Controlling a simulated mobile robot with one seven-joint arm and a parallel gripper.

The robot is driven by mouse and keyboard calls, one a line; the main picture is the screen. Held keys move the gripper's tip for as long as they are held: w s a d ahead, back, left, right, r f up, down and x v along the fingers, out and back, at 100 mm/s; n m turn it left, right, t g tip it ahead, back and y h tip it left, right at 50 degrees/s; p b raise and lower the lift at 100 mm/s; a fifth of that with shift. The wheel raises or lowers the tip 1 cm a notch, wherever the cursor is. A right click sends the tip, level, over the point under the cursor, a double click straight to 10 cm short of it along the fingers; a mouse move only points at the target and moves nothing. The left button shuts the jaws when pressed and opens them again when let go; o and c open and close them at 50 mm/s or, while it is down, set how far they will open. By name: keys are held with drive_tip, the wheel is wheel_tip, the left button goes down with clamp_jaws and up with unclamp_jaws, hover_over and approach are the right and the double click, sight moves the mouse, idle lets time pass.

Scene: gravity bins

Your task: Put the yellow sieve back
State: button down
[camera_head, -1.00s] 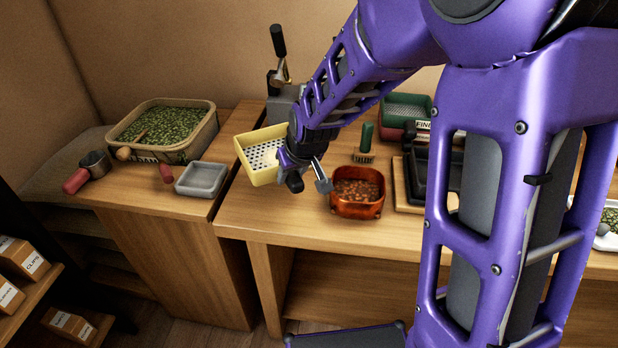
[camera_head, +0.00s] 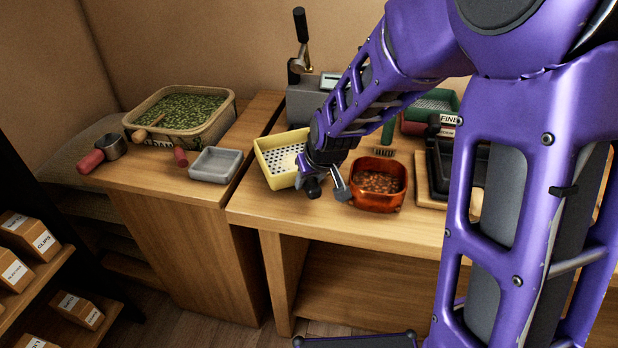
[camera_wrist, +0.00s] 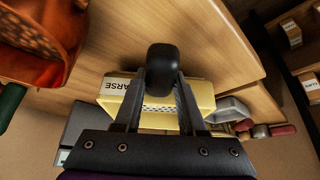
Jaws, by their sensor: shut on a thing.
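The yellow sieve (camera_head: 270,175) is a square box with a perforated bottom, close to level above the left end of the right-hand worktop. Whether it touches the wood is unclear. My gripper (camera_head: 318,182) is at its right side, shut on its dark handle. In the wrist view my gripper (camera_wrist: 160,80) closes around this black handle, and the sieve (camera_wrist: 150,110) shows behind the fingers with a label partly reading "ARSE". Part of the sieve's right side is hidden by my gripper in the head view.
An orange-red bowl (camera_head: 378,203) of brown bits stands just right of my gripper. A grey tray (camera_head: 215,166) and a tub of green pieces (camera_head: 225,120) are left. A lever machine (camera_head: 305,100) stands behind. A green sieve (camera_head: 430,102) and black trays are right, partly behind my arm.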

drive_tip(key=shift+f, duration=0.85)
idle(0.4)
drive_tip(key=shift+c, duration=2)
unclamp_jaws()
drive_tip(key=p+v, duration=1)
drive_tip(key=v, duration=0.7)
drive_tip(key=shift+s+r+p, duration=0.15)
drive_tip(key=shift+p, duration=0.25)
